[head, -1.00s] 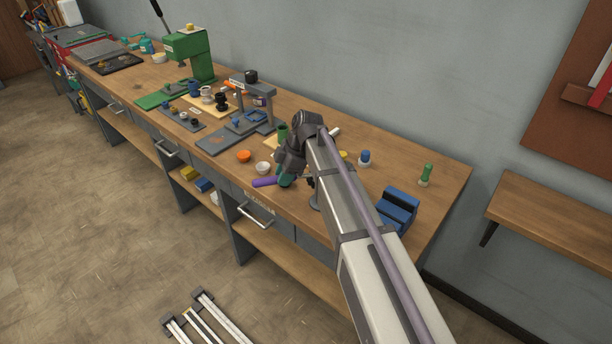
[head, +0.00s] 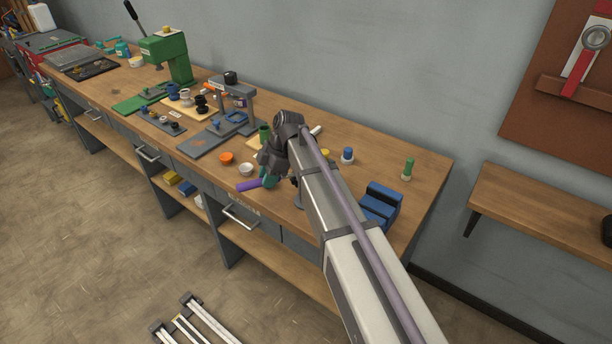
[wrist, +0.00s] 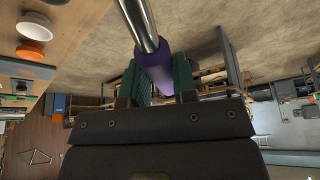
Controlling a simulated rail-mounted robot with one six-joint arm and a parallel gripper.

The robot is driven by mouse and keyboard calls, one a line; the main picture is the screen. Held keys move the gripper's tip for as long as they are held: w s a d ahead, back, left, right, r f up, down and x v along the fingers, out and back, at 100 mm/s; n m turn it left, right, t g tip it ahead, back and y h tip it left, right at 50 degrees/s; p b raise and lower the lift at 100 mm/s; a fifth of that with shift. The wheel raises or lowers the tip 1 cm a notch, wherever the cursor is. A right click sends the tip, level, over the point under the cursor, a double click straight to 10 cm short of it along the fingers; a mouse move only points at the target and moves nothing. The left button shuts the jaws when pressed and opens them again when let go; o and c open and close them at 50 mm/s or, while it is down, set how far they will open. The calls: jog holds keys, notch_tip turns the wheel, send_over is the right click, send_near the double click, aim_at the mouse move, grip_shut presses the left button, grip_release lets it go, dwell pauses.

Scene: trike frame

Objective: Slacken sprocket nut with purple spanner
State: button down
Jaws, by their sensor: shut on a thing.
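The purple spanner shows in the head view as a purple handle (head: 248,185) sticking out left of my gripper (head: 267,180), by the bench's front edge. In the wrist view its purple grip (wrist: 154,66) lies between the two green fingers of my gripper (wrist: 158,82), which are shut on it. Its bright metal shaft (wrist: 139,22) runs out of the top of the wrist view, so the spanner's head is out of sight there. My wrist and arm hide part of the spanner in the head view. I cannot make out the sprocket nut in either view.
A wall shelf (head: 545,203) is at right. The floor in front is mostly open.

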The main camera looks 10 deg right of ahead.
jog(key=shift+s+d+n+g, duration=0.2)
jog(key=shift+s+n+g, duration=0.1)
jog(key=shift+s+n, duration=0.4)
jog(key=shift+s+d+n+g, duration=0.2)
jog(key=shift+s+n+g, duration=0.1)
jog(key=shift+s+n, duration=0.4)
dwell(0.5)
jog(key=shift+w+a+m+t, duration=0.25)
jog(key=shift+w+m+t, duration=0.05)
jog(key=shift+w+m, duration=0.35)
dwell(0.5)
jog(key=c, duration=1.5)
grip_release()
jog(key=shift+c, duration=0.2)
grip_shut()
jog(key=shift+r, duration=0.1)
